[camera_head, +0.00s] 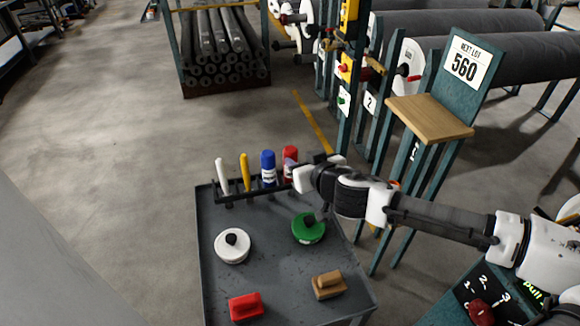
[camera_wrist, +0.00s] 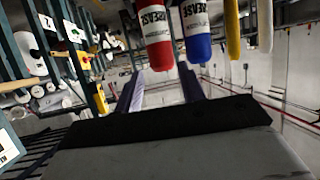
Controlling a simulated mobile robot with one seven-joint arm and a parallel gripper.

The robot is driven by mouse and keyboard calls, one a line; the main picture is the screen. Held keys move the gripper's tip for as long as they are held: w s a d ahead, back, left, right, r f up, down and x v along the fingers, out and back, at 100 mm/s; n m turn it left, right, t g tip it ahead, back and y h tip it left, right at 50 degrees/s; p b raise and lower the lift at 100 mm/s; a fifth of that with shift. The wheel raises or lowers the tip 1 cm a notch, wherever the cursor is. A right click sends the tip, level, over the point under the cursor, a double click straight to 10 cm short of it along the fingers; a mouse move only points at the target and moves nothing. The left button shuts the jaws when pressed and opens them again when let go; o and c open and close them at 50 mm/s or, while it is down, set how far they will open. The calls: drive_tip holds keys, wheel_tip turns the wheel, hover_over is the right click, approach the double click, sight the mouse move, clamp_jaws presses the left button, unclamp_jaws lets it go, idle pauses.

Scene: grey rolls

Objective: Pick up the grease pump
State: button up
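Two capped cylinders, one red (camera_head: 291,152) and one blue (camera_head: 267,160), stand in a dark rack at the cart's back edge. In the wrist view the red one (camera_wrist: 155,40) and the blue one (camera_wrist: 196,35) carry white labels; the lettering seems to read "GREASE". I cannot tell which one is the grease pump. My gripper (camera_head: 297,172) is at the red cylinder, reaching in from the right. In the wrist view its two fingers (camera_wrist: 158,80) are apart, with the red cylinder's end about between their tips. Contact is not clear.
The grey cart (camera_head: 270,260) also holds a white tool (camera_head: 222,175) and a yellow one (camera_head: 245,172) in the rack, white and green round-handled discs, and red and tan blocks. A teal post stand with a wooden shelf (camera_head: 430,116) is close on the right.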

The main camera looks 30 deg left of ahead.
sight(294, 156)
drive_tip(key=x, duration=0.3)
drive_tip(key=shift+w+a+f, duration=0.1)
drive_tip(key=shift+a, duration=0.15)
drive_tip(key=shift+f+p+x, duration=0.15)
drive_tip(key=shift+p+x, duration=0.3)
drive_tip(key=shift+x, duration=0.8)
drive_tip(key=shift+f+p+x, duration=0.2)
drive_tip(key=shift+p+x, duration=0.2)
drive_tip(key=shift+x, duration=0.9)
drive_tip(key=shift+d, duration=0.1)
drive_tip(key=c, duration=0.6)
drive_tip(key=shift+r, duration=0.15)
drive_tip(key=shift+c, duration=0.2)
